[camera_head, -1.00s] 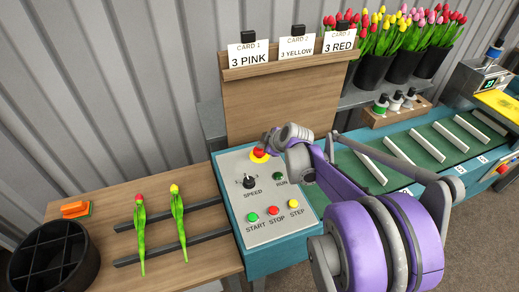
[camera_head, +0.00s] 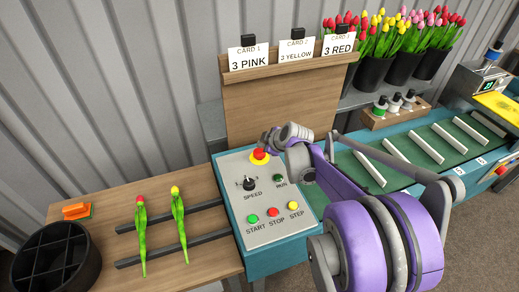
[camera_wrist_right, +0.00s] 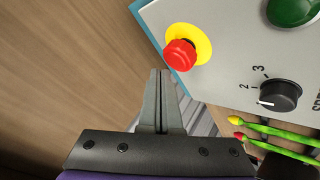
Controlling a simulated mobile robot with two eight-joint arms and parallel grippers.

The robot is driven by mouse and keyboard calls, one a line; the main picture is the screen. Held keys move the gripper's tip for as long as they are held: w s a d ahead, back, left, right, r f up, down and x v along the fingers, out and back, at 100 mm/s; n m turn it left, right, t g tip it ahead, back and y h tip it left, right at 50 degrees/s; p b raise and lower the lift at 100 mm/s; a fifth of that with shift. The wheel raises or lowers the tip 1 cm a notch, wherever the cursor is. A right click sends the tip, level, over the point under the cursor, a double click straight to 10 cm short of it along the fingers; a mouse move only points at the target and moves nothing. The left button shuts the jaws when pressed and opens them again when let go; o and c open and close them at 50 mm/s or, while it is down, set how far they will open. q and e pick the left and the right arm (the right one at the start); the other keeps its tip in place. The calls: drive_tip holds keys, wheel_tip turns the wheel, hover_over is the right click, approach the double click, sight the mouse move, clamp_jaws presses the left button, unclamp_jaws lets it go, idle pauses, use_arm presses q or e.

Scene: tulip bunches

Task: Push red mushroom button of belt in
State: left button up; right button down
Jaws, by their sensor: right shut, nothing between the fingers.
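The red mushroom button (camera_head: 259,154) sits on a yellow disc at the top of the grey control panel (camera_head: 285,234). It also shows in the right wrist view (camera_wrist_right: 180,55), seen from its side and standing out from the panel. My right gripper (camera_head: 267,139) is beside the button, just above and right of it in the head view. In the right wrist view its closed fingertips (camera_wrist_right: 160,72) are near the button, just below and left of it. They hold nothing. I cannot tell whether they touch it. My left gripper is not in view.
The panel also carries a black speed knob (camera_head: 249,182), a green run lamp (camera_head: 278,177) and start, stop and step buttons. A wooden card board (camera_head: 268,105) stands behind. The belt (camera_head: 423,146) runs right. Two tulips (camera_head: 142,235) lie on the left table.

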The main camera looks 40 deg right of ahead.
sight(262, 153)
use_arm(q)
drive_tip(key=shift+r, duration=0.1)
use_arm(e)
drive_tip(key=shift+r, duration=0.1)
drive_tip(key=shift+r+p, duration=1.7)
drive_tip(key=shift+r, duration=0.8)
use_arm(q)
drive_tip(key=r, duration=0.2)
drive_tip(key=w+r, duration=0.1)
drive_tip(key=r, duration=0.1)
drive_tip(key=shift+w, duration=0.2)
use_arm(e)
drive_tip(key=shift+f, duration=0.1)
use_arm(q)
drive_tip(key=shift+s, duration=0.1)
